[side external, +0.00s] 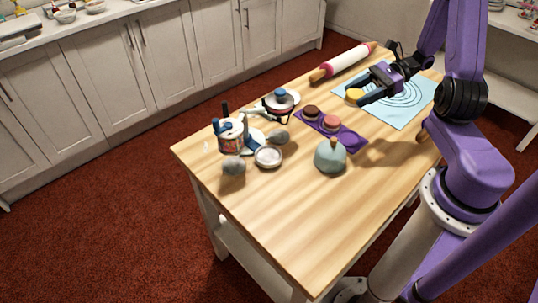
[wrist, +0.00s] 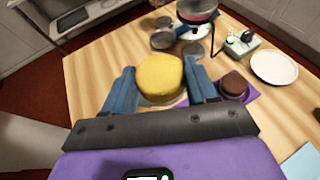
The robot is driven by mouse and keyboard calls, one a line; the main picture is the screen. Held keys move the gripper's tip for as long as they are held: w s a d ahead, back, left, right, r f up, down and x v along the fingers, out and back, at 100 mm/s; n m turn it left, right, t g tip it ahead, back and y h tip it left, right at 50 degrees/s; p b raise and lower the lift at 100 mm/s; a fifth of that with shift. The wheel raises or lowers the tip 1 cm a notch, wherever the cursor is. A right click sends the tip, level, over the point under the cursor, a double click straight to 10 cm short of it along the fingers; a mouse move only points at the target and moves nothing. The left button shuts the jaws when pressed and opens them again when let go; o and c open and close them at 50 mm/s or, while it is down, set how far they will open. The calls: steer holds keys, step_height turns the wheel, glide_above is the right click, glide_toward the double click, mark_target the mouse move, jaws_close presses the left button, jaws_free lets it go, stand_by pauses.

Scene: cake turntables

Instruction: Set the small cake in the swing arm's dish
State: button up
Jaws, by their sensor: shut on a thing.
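The small yellow cake (side external: 354,95) is between the fingers of my gripper (side external: 367,96), held above the light blue mat at the back right. In the wrist view the yellow cake (wrist: 160,75) sits between both blue fingers, which are shut on it. A shallow round dish (side external: 268,156) with a pale rim lies at the table's left part, in front of a stand (side external: 230,140) with rounded grey pieces around it. The dish looks empty. The side view does not clearly show which piece is the swing arm. My gripper is well away from the dish.
The table's front is clear.

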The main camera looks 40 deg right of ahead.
steer(key=s+a, duration=0.2)
steer(key=a, duration=0.9)
steer(key=s+a, duration=0.2)
steer(key=a, duration=1)
glide_above(273, 155)
steer(key=s, duration=0.3)
steer(key=shift+n, duration=0.3)
steer(key=shift+w+d+f, duration=0.1)
steer(key=shift+f, duration=2.7)
steer(key=shift+w+f, duration=0.1)
steer(key=shift+f, duration=2.65)
steer(key=shift+w+f, duration=0.9)
steer(key=shift+w, duration=0.25)
steer(key=shift+w+f, duration=0.2)
steer(key=shift+f, duration=0.15)
steer(key=o, duration=1.3)
